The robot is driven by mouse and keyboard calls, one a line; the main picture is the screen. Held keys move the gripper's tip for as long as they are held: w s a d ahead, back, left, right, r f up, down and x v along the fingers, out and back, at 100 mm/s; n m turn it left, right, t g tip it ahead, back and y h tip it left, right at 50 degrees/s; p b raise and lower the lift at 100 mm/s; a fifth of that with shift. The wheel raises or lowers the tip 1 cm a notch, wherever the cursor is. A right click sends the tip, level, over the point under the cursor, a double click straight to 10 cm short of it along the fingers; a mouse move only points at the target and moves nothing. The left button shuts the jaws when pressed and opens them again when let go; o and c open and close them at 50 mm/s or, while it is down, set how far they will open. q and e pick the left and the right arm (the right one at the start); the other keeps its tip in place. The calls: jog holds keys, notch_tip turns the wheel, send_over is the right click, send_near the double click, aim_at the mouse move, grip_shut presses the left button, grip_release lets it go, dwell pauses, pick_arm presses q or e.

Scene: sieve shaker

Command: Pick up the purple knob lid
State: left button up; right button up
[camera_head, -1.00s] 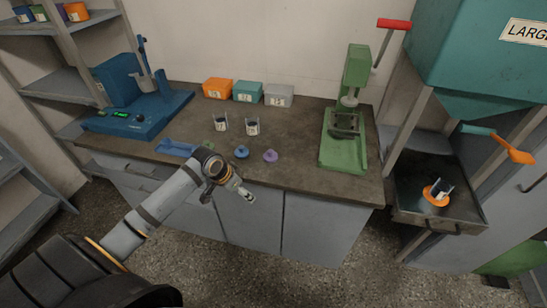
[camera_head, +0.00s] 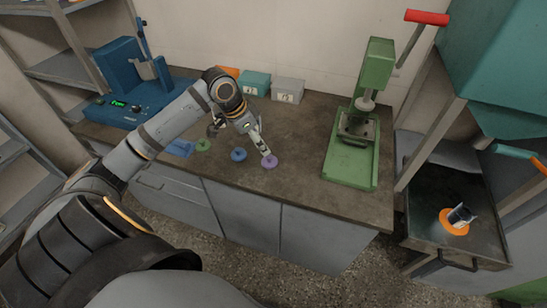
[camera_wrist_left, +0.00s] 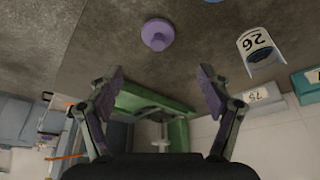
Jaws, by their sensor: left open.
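The purple knob lid (camera_head: 269,161) lies on the bench top near its front edge, to the right of a blue lid. In the left wrist view the purple knob lid (camera_wrist_left: 157,34) sits knob towards me, beyond and between the open fingers. My left gripper (camera_head: 265,150) is just above and behind the lid in the head view; whether it touches cannot be told there. In the left wrist view my left gripper (camera_wrist_left: 160,82) is open, with nothing between its fingers. My right gripper is not in view.
A blue lid (camera_head: 238,155) and a green lid (camera_head: 203,145) lie to the left. A green press (camera_head: 352,150) stands to the right. A container marked 26 (camera_wrist_left: 256,45) stands near the lid. Boxes (camera_head: 287,90) line the wall. The bench between lid and press is clear.

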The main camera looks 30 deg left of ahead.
aim_at(269, 156)
pick_arm(q)
jog(key=x, duration=0.4)
jog(key=shift+s+d, duration=0.1)
jog(key=shift+s, duration=0.05)
jog(key=shift+w+f, duration=0.25)
jog(key=shift+f, duration=0.3)
jog(key=x, duration=0.4)
jog(key=shift+s+d, duration=0.1)
jog(key=shift+f, duration=0.35)
jog(key=shift+c, duration=0.7)
jog(key=c, duration=0.8)
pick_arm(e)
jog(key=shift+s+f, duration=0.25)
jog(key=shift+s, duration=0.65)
